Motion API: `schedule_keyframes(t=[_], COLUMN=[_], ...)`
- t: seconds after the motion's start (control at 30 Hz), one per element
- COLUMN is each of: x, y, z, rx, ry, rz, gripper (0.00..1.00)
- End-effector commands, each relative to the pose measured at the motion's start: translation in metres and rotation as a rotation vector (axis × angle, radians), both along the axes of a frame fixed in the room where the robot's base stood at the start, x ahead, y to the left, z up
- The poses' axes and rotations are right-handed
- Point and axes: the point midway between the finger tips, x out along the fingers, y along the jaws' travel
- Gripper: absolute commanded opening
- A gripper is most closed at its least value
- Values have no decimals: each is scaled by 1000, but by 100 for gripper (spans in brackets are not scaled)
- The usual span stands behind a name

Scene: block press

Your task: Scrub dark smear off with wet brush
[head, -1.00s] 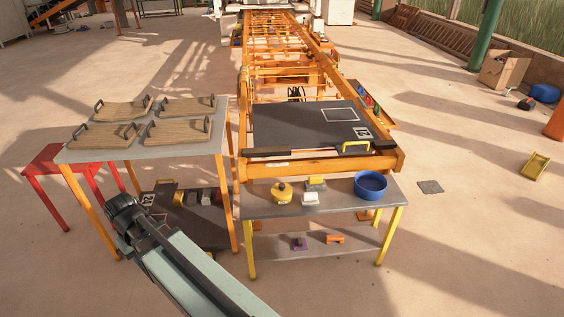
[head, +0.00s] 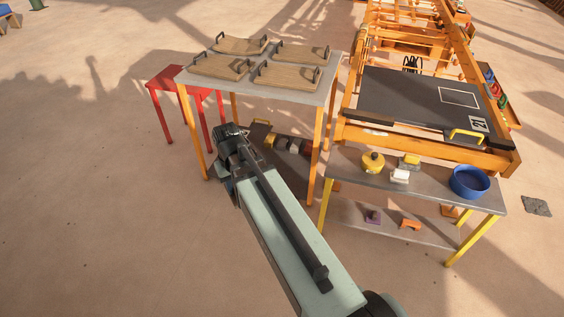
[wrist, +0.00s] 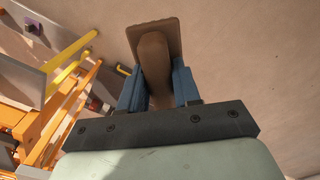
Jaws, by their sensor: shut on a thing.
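My gripper (wrist: 157,92) is shut on a brown brush (wrist: 155,50), which has a rounded handle and a flat, wider end. In the head view the end of my arm is in front of the wooden-board table, and the fingers and brush are hidden. A blue bowl (head: 470,183) stands at the right of the grey bench (head: 430,182); I cannot tell whether it holds water. A dark grey patch (head: 537,206) lies on the floor right of the bench. I cannot tell whether it is the smear or a floor plate.
A table (head: 330,93) with several handled wooden boards stands behind my arm, beside a red table (head: 165,83). An orange conveyor frame (head: 430,142) with a dark plate (head: 410,95) is at the right. Open floor lies at the left and front.

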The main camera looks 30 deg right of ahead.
Motion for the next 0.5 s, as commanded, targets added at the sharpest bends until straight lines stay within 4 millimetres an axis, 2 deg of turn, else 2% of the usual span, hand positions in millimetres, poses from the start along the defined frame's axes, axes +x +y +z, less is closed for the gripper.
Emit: schedule_keyframes(t=[0.17,0.27,0.5], x=[0,-1,-7], y=[-14,-32,-92], z=[0,0,0], rx=[0,0,0], ry=[0,0,0], rz=[-25,-59,-169], gripper=[8,8,8])
